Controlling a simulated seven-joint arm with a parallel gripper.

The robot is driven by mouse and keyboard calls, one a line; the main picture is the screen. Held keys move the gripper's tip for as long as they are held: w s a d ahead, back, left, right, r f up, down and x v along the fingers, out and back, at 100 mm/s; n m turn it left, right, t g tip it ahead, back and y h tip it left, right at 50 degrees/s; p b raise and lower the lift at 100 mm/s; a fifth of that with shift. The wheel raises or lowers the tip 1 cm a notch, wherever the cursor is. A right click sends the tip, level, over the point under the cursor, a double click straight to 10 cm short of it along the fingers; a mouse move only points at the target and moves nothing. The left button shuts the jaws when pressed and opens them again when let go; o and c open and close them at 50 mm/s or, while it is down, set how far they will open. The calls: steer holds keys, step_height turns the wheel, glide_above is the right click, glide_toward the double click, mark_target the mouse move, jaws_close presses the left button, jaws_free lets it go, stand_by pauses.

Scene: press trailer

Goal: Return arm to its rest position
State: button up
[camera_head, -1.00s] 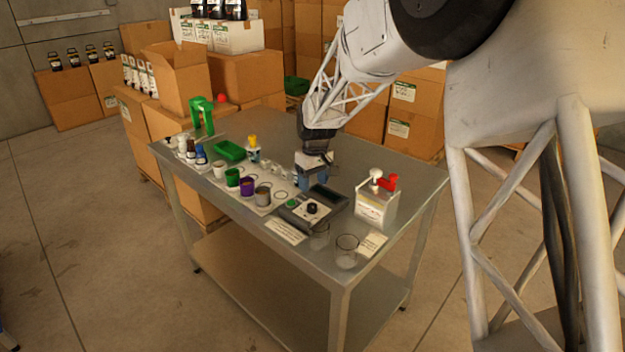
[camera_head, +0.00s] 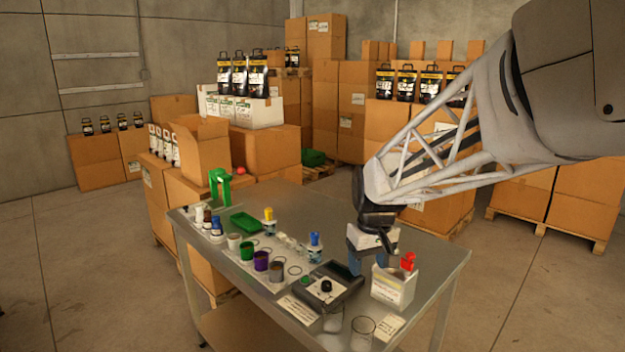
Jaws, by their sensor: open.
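My gripper (camera_head: 370,262) is at the end of my white lattice arm, which reaches in from the upper right. It is above the back right part of the metal table (camera_head: 443,262), just behind a white box with a red tap (camera_head: 394,285). Its blue-grey fingers point down and are apart. I see nothing held between them. The white box partly overlaps the gripper in the picture, so I cannot tell how far the fingertips are from the tabletop.
Left of the gripper are a dark device with a knob (camera_head: 328,287), a blue-capped bottle (camera_head: 314,247), several coloured cups and a green tray (camera_head: 245,222). Stacked cardboard boxes (camera_head: 352,100) fill the back.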

steer(key=s+d+m, duration=0.2)
steer(key=s+d, duration=0.1)
steer(key=s, duration=1)
steer(key=s+d+m+t, duration=0.1)
steer(key=s+d+m, duration=0.1)
steer(key=s, duration=1.2)
steer(key=shift+d+r+t, duration=0.3)
steer(key=shift+d+r, duration=0.1)
steer(key=shift+d, duration=0.3)
steer(key=shift+s+h, duration=0.1)
steer(key=shift+h, duration=0.2)
